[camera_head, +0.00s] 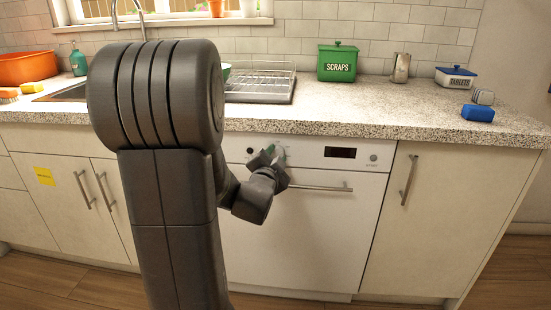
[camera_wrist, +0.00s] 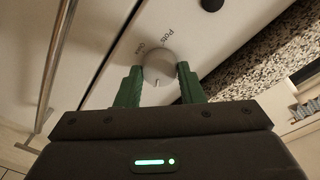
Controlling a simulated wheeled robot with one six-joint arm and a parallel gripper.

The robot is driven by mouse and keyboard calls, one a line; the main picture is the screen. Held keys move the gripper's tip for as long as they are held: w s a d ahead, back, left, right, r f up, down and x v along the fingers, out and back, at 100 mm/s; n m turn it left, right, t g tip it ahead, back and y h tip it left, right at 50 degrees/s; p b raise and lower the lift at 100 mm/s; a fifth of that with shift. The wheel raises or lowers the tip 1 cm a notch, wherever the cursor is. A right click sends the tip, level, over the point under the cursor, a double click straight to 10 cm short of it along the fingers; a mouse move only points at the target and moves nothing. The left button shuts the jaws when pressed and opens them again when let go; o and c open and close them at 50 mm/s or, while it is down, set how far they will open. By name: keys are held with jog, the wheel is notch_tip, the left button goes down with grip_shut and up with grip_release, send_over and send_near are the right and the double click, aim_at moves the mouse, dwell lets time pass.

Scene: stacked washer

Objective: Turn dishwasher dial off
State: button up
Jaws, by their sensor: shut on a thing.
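The white dishwasher (camera_head: 300,235) stands under the counter in the head view, with a control strip along its top. My gripper (camera_head: 275,155) is at that strip, left of the dark display (camera_head: 340,153). In the wrist view, the round white dial (camera_wrist: 158,68) sits between the two green fingertips of my gripper (camera_wrist: 159,72). The fingers are shut on the dial, one on each side. Printed words, partly readable as "Pots", show around it. In the head view my gripper hides the dial.
The dishwasher's bar handle (camera_head: 320,188) runs just below the strip; it also shows at the left of the wrist view (camera_wrist: 55,65). A dark round knob (camera_wrist: 212,4) is near the dial. The speckled counter (camera_head: 400,115) overhangs above, with a green scraps bin (camera_head: 337,63) and dish rack (camera_head: 262,85).

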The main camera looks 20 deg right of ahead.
jog(key=shift+f, duration=0.1)
jog(key=n+b, duration=0.3)
jog(key=n, duration=0.3)
jog(key=shift+f+t, duration=0.15)
jog(key=shift+t, duration=0.15)
jog(key=n+b, duration=0.2)
jog(key=n, duration=0.4)
jog(key=shift+t+b, duration=0.3)
jog(key=shift+b, duration=0.05)
jog(key=shift+n, duration=0.3)
jog(key=o, duration=1)
jog(key=p+v, duration=0.2)
jog(key=v, duration=1.2)
jog(key=shift+d, duration=0.1)
